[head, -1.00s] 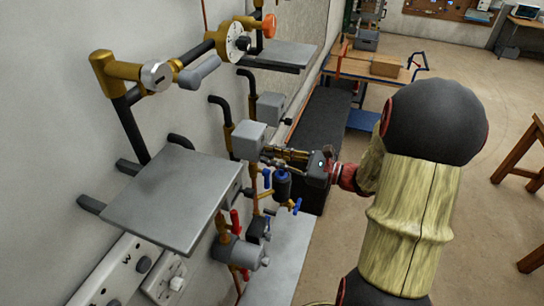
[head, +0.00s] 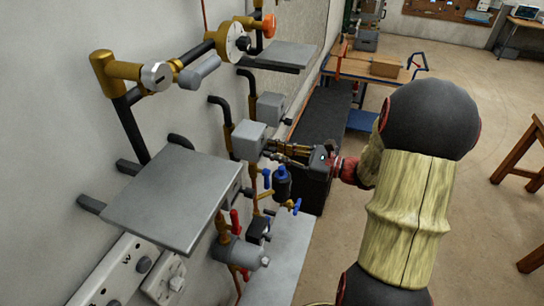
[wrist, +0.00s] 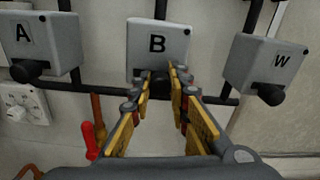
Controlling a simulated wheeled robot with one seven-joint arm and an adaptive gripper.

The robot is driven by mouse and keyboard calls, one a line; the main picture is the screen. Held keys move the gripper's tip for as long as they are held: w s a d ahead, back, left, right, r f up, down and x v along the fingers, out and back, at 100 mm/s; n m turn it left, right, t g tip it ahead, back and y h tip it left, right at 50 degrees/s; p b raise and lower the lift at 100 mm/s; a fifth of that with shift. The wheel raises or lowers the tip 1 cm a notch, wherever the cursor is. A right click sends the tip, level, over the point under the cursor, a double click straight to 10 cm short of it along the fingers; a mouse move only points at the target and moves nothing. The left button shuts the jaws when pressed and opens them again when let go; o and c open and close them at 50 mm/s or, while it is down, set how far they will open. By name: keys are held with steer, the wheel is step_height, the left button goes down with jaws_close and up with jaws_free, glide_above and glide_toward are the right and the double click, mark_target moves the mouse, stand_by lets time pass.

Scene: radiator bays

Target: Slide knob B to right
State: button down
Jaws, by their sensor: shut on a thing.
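Box B (wrist: 158,45) is a grey box on the wall marked "B", in the middle of the wrist view. Its dark knob (wrist: 160,87) sticks out below the letter, between my fingertips. My gripper (wrist: 162,82) is shut on this knob, one yellow-padded finger on each side. In the head view box B (head: 249,141) shows its grey side, with my gripper (head: 269,150) reaching it from the right. The fingers largely hide the knob there.
Box A (wrist: 40,42) is left of box B and box W (wrist: 265,66) right, each with a dark knob. A grey shelf plate (head: 170,200) juts out nearer the head camera. Blue-handled valves (head: 282,180) hang just below my gripper.

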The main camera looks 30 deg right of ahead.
steer(key=shift+w+d, duration=0.4)
steer(key=shift+d, duration=0.15)
steer(key=c, duration=1.7)
jaws_free()
steer(key=shift+w+d, duration=0.1)
steer(key=shift+o, duration=0.2)
steer(key=v, duration=1.2)
